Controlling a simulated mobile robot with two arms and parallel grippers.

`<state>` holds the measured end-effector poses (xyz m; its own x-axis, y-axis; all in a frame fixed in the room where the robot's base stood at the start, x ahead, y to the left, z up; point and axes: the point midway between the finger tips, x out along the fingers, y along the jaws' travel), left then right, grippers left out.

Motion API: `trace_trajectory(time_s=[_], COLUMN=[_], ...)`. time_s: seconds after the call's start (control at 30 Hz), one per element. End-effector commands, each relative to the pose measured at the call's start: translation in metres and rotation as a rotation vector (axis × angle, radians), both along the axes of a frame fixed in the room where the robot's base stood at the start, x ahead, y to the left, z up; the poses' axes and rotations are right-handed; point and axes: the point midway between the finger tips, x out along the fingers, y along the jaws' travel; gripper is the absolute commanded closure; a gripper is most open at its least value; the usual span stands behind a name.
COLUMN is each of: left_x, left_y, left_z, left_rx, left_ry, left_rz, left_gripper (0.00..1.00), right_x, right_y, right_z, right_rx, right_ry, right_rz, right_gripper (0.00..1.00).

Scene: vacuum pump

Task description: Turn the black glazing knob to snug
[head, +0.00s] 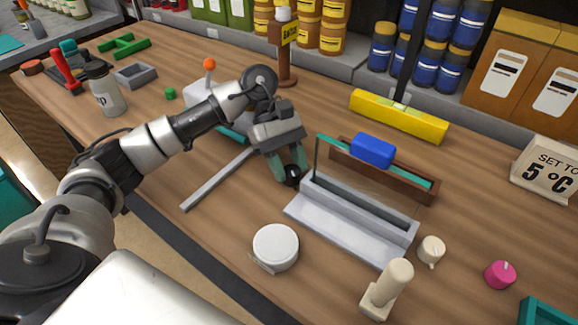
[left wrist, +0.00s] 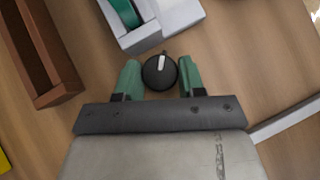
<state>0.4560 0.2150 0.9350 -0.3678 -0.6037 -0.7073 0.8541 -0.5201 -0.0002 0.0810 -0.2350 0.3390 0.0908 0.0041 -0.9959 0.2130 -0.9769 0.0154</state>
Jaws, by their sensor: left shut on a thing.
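The black knob (head: 292,176) is at the left end of a light grey channel-shaped fixture (head: 352,232) on the wooden table. In the left wrist view the knob (left wrist: 160,74) is round, with a white pointer mark pointing roughly up in the picture. My left gripper (head: 288,172) reaches down to it, and its green fingers stand on either side of the knob, shut on it. The fingers also show in the left wrist view (left wrist: 160,80). The narrow contact gaps are hard to judge. My right gripper is not in view.
A brown tray (head: 405,187) with a blue block (head: 373,151) stands just behind the fixture. A grey bar (head: 215,180) lies left of the gripper. A round white tin (head: 276,247), a cream stamp-like piece (head: 388,290), a cream knob (head: 431,249) and a pink knob (head: 500,274) are nearby.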

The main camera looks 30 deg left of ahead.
Motion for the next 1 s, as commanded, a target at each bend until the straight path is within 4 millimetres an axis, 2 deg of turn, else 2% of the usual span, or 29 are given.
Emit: trace_trajectory(time_s=[0.2, 0.23, 0.4, 0.63, 0.77, 0.97, 1.0], left_x=[0.000, 0.000, 0.000, 0.000, 0.001, 0.001, -0.001], left_y=[0.000, 0.000, 0.000, 0.000, 0.000, 0.000, -0.011], left_z=[0.001, 0.001, 0.001, 0.000, 0.007, 0.043, 0.047], left_rx=[0.000, 0.000, 0.000, 0.000, -0.001, -0.001, -0.003], left_ry=[0.000, -0.001, -0.001, 0.000, -0.002, -0.008, -0.005], left_rz=[0.001, 0.002, 0.002, 0.001, 0.001, 0.000, -0.006], left_gripper=[0.84, 0.58, 0.35, 0.35, 0.35, 0.35, 0.35], right_x=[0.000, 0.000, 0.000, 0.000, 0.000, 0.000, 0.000], right_y=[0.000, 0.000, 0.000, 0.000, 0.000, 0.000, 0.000], right_z=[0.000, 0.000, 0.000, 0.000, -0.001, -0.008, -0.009], right_rx=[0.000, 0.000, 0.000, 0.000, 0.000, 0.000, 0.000], right_ry=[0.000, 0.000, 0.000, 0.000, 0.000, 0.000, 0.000], right_rz=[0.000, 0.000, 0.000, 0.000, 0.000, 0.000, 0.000], right_gripper=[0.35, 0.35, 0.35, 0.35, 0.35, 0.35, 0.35])
